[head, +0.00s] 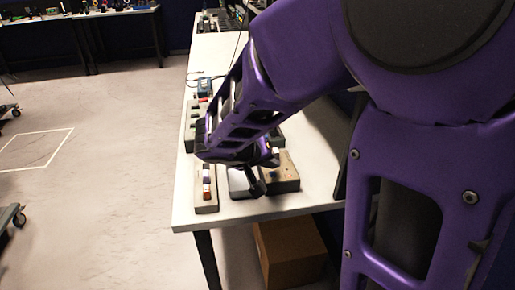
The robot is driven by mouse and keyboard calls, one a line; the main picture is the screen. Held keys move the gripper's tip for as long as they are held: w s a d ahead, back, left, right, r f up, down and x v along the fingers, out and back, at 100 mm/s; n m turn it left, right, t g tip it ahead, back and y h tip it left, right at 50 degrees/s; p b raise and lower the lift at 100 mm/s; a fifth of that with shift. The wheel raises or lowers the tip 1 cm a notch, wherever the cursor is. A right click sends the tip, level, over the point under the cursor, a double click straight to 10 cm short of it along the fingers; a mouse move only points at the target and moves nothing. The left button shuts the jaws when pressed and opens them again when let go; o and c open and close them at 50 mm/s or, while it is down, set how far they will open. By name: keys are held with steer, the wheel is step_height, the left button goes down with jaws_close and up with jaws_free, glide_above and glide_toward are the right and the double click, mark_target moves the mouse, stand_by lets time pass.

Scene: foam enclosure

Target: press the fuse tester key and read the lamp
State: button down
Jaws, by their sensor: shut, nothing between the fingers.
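My purple arm reaches down over the near end of a white bench. My gripper (257,187) is small and dark here, pointing down, with its fingers together and nothing seen in them. It is low in front of a beige box (287,182) with a dark round spot on its top, which may be the fuse tester. Whether the fingers touch it, I cannot tell. A grey-and-dark flat piece (238,184) lies just left of the gripper. The arm hides part of both. I cannot make out a key or a lit lamp for sure.
A narrow pale block (206,201) with red, white and orange parts stands near the bench's left edge. More small devices (190,125) lie behind the arm. A cardboard box (290,252) is under the bench.

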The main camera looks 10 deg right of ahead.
steer(key=shift+r+p, duration=1.25)
steer(key=shift+r, duration=1.25)
steer(key=shift+f, duration=0.1)
